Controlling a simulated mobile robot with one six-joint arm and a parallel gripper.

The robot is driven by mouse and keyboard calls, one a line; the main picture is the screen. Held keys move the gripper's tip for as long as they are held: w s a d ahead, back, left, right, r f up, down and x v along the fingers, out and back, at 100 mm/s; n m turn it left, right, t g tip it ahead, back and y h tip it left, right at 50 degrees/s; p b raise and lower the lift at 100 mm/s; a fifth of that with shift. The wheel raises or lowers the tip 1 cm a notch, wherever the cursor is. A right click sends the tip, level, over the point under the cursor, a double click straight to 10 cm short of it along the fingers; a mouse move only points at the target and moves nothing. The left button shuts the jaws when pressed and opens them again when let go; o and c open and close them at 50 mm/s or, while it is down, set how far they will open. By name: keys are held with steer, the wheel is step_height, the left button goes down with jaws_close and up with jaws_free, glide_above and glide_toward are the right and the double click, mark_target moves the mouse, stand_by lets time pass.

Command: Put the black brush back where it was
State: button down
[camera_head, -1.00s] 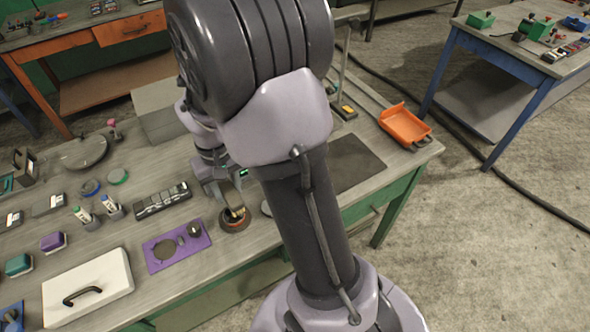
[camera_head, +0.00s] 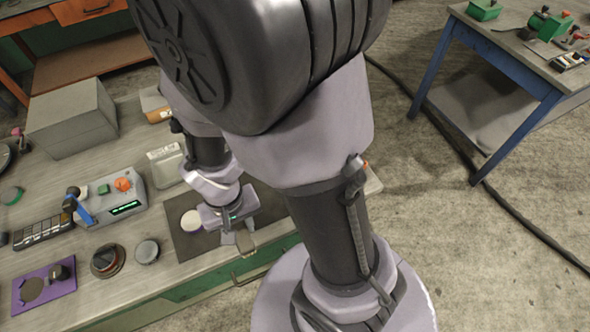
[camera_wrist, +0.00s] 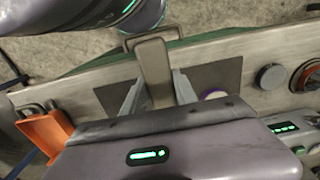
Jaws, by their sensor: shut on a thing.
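My gripper (camera_head: 238,234) hangs over the front edge of the bench, above the right part of a dark mat (camera_head: 195,245). The same object (camera_head: 246,243) shows small below the gripper in the head view. I cannot make out a black brush for certain; the held object's near end is hidden by the gripper body. A round dark pot (camera_head: 108,260) stands left of the mat.
A pale disc (camera_head: 191,220) lies on the mat, with a grey round lid (camera_head: 147,251) to its left. A grey box with buttons (camera_head: 110,195) and a clear container (camera_head: 166,164) stand behind. An orange tray (camera_wrist: 45,130) shows in the wrist view. The mat's front left is clear.

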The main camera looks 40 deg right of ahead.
steer(key=w+d, duration=0.2)
steer(key=d, duration=0.2)
steer(key=w+d+f+b, duration=0.1)
steer(key=w+d, duration=0.2)
steer(key=d, duration=0.1)
steer(key=w+d, duration=0.2)
steer(key=d, duration=0.2)
steer(key=shift+w+f+b, duration=0.25)
steer(key=shift+b, duration=0.15)
steer(key=shift+w+d+f+b, duration=0.1)
steer(key=shift+d+f+b, duration=0.1)
steer(key=shift+f+b, duration=0.35)
steer(key=shift+w+d+f+b, duration=0.1)
steer(key=shift+d+f+b, duration=0.1)
steer(key=shift+f, duration=0.55)
steer(key=shift+w+d+f+b, duration=0.1)
steer(key=shift+d+f+b, duration=0.1)
steer(key=shift+f+b, duration=0.35)
steer(key=c, duration=1)
jaws_free()
steer(key=shift+f, duration=0.1)
steer(key=shift+o, duration=0.2)
